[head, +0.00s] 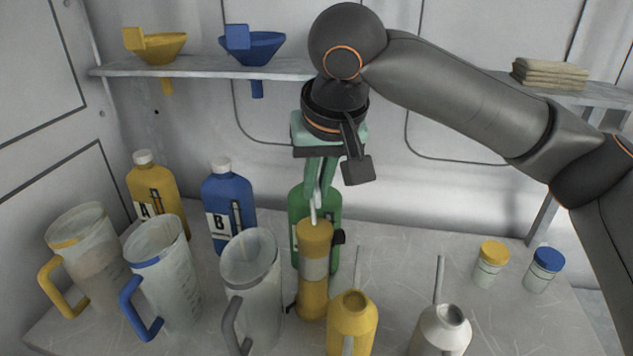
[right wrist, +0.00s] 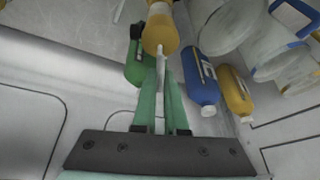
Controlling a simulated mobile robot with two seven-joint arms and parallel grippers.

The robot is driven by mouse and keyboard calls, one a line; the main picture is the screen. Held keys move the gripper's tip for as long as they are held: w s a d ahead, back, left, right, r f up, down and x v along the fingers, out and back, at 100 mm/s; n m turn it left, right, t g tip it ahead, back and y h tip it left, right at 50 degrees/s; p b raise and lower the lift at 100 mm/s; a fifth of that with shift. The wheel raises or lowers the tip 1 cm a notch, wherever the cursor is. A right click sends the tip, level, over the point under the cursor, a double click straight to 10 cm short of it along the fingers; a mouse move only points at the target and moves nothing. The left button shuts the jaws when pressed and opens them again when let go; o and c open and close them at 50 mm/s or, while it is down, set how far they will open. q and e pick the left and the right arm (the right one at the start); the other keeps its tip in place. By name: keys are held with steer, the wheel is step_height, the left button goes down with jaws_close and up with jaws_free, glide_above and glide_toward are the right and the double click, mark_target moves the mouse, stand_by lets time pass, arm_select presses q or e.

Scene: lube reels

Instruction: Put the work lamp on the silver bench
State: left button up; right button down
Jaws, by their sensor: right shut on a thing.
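The work lamp (head: 314,298) is a yellow cylinder with a pale grey band, a black knob on its side and a thin white hook on top. It is upright in the head view, and its yellow top shows in the right wrist view (right wrist: 159,32). My right gripper (head: 315,196) is above it, shut on the hook; its green fingers also show in the right wrist view (right wrist: 163,80). Whether the lamp's base touches the scratched grey bench top (head: 400,270) I cannot tell. My left gripper is not in view.
A green bottle (head: 296,205) stands close behind the lamp. A clear grey-handled jug (head: 252,285) is close at its left, a yellow oil can (head: 352,322) at its front right. Blue (head: 228,205) and yellow (head: 160,195) bottles stand left. A shelf (head: 200,69) crosses behind.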

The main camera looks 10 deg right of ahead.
steer(key=c, duration=1.4)
jaws_free()
steer(key=shift+f, duration=0.1)
steer(key=o, duration=0.4)
steer(key=shift+o, duration=0.2)
steer(key=v, duration=1.2)
